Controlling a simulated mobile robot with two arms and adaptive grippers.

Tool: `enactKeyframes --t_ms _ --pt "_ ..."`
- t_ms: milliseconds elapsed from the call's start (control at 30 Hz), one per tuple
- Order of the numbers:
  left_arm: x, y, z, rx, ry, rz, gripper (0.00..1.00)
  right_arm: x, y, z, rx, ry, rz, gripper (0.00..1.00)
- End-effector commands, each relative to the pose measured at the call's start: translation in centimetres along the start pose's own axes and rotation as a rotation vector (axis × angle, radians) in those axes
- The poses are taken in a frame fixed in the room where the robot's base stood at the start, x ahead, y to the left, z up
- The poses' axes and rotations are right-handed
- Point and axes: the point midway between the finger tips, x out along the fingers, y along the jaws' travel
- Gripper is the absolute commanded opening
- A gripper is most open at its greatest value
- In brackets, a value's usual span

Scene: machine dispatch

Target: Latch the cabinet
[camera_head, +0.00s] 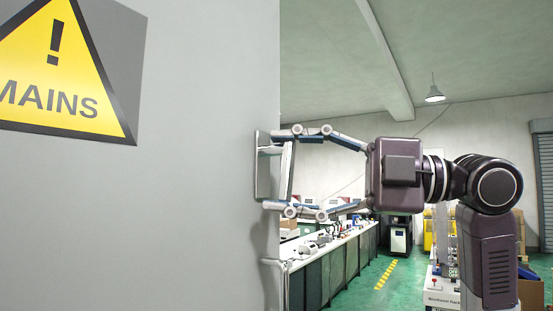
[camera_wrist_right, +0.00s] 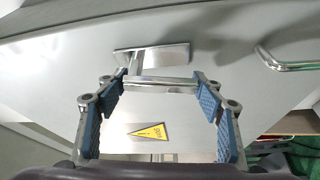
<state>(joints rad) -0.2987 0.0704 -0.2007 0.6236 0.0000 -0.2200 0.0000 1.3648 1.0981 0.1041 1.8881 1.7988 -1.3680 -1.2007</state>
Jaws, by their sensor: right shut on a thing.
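The cabinet (camera_head: 190,220) is a large grey panel filling the left of the head view, with a yellow MAINS warning sign (camera_head: 55,75) on it. A metal latch handle (camera_head: 287,168) stands out from a flat plate (camera_head: 263,165) near the panel's right edge. In the wrist view, the handle bar (camera_wrist_right: 165,85) lies crosswise in front of its plate (camera_wrist_right: 152,57). My right gripper (camera_head: 278,170) has its fingers at the two ends of the handle and is shut on it. It also shows in the wrist view (camera_wrist_right: 154,86). My left gripper is not in view.
A bent metal rod (camera_wrist_right: 290,66) sticks out from the panel at the right of the wrist view. Behind, a long bench (camera_head: 335,255) carries several items. Green floor (camera_head: 400,280) with yellow stripes lies open beside it.

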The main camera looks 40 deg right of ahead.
Motion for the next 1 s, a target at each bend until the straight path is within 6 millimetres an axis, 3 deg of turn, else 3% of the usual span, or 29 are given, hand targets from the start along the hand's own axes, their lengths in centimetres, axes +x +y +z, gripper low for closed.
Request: enactKeyframes --t_ms 400,933,967,1000 --pt "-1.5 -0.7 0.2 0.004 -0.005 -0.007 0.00 -0.2 0.0 0.5 -0.164 0.000 -0.070 0.18" --pt "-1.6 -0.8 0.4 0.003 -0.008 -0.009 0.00 -0.2 -0.1 0.6 -0.187 -0.001 -0.079 0.18" --pt "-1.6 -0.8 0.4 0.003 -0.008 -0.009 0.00 -0.2 -0.1 0.6 -0.187 -0.001 -0.079 0.64" --pt "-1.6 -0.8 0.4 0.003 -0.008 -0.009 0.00 -0.2 -0.1 0.6 -0.187 -0.001 -0.079 0.68"
